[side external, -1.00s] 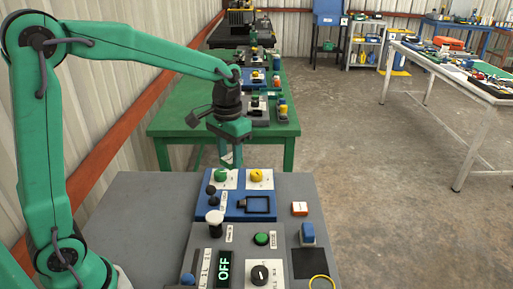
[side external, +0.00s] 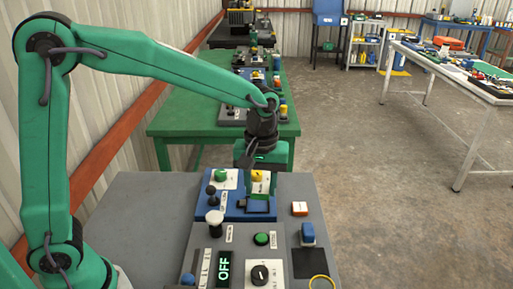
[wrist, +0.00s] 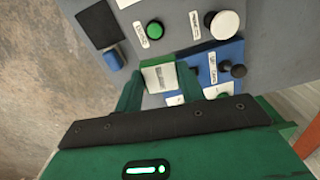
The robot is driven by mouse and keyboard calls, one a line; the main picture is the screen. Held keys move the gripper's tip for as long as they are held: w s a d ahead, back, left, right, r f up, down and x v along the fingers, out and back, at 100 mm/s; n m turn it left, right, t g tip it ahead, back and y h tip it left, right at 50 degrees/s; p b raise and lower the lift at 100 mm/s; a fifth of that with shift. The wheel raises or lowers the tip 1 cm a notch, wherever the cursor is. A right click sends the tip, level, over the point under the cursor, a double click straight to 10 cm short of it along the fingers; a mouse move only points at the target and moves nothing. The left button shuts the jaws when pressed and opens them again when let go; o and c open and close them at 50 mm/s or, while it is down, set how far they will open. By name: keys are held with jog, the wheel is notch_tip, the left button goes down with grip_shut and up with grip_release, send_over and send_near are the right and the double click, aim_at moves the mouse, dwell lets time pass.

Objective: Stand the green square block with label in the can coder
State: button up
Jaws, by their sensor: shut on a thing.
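The green square block (wrist: 159,77) shows its white label face in the wrist view, with a green edge along one side. My gripper (wrist: 162,82) is shut on it, one finger on each side. In the side view my gripper (side external: 259,194) points down over the front of the blue panel (side external: 233,213), at the black square frame. That panel appears to be the can coder; it also shows in the wrist view (wrist: 229,54).
A grey panel with a green button (side external: 262,239), a white knob (side external: 215,218) and a lit OFF display (side external: 224,268) lies in front. A white-and-orange block (side external: 299,208) and a blue block (side external: 308,233) stand to the right. A yellow knob (side external: 257,175) is close behind the fingers.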

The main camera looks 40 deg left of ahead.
jog(key=shift+s+d+f+n, duration=0.1)
jog(key=shift+d+n, duration=0.25)
jog(key=shift+d, duration=0.15)
jog(key=shift+s+d+f+n, duration=0.1)
jog(key=shift+d+n, duration=0.25)
jog(key=shift+d, duration=0.15)
send_over(258, 206)
notch_tip(258, 206, down, 7)
jog(key=shift+a+f, duration=0.1)
jog(key=shift+a, duration=0.05)
jog(key=shift+f, duration=1.95)
jog(key=shift+f, duration=0.6)
